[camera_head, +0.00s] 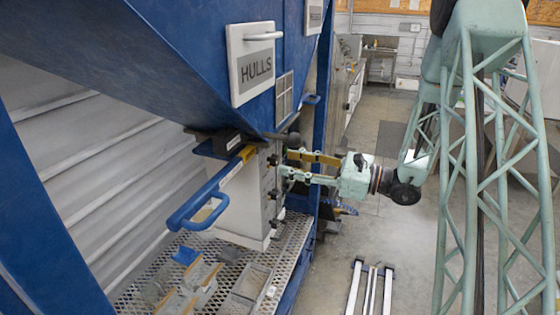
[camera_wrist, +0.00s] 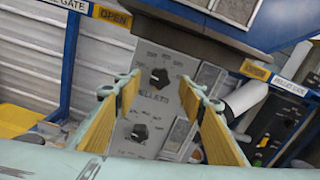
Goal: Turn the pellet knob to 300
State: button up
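A grey control panel (camera_wrist: 165,110) fills the middle of the wrist view, tilted. It bears a black upper knob (camera_wrist: 159,78) and a black lower knob (camera_wrist: 139,132), each with small dial marks too blurred to read. A partly legible "PELLETS" label lies between the two knobs. My gripper (camera_wrist: 158,84) is open, its yellow-padded fingers spread to the left and right of the upper knob, with nothing between them. In the head view my gripper (camera_head: 284,164) points left at the knob side of the pale box, close to it; contact cannot be told.
The blue hopper (camera_head: 150,45) with a "HULLS" plate (camera_head: 254,70) overhangs the box. A blue gate handle (camera_head: 205,205) sticks out to the left. Another black panel (camera_wrist: 280,125) stands at right in the wrist view.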

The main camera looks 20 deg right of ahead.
aim_at(278, 160)
jog(key=shift+x, duration=2.05)
jog(key=c, duration=0.8)
jog(key=shift+c, duration=0.2)
jog(key=shift+m+p, duration=0.4)
jog(key=shift+p, duration=0.1)
jog(key=m+p, duration=0.2)
jog(key=m, duration=0.1)
jog(key=shift+r, duration=0.1)
jog(key=shift+w+d+m+p, duration=0.1)
jog(key=shift+m+p, duration=1.35)
jog(key=shift+m, duration=0.55)
